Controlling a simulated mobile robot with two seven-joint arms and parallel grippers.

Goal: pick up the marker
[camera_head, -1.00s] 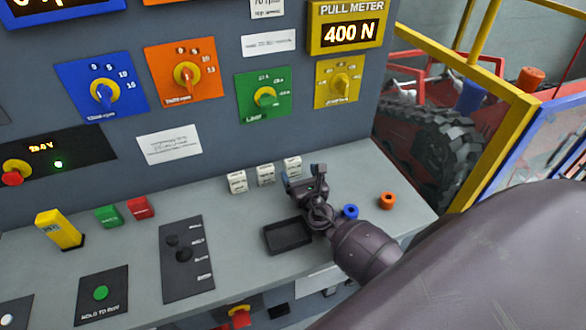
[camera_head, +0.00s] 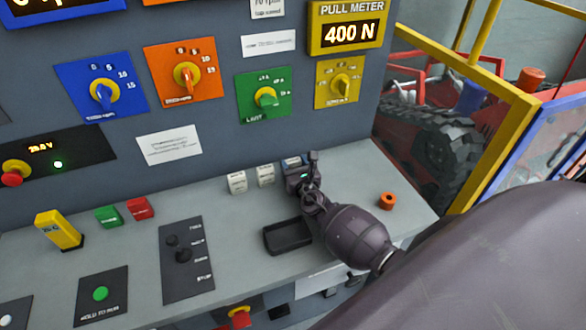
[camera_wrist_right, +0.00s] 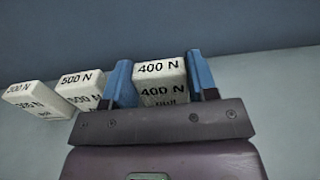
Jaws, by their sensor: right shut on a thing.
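The marker is a white block labelled 400 N (camera_wrist_right: 161,92) standing on the grey desk top. My right gripper (camera_wrist_right: 158,72) has its two blue fingers on either side of this block, shut on it. In the head view, my right gripper (camera_head: 296,172) is low over the desk at the right end of the block row and hides most of that block. Two similar white blocks stand to its left: the 500 N block (camera_wrist_right: 80,88) and the 300 N block (camera_wrist_right: 32,97). My left gripper is not in view.
The pull meter (camera_head: 348,30) on the panel reads 400 N. A dark shallow tray (camera_head: 288,236) lies on the desk (camera_head: 225,215) just in front of my gripper. The upright panel rises close behind the blocks.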

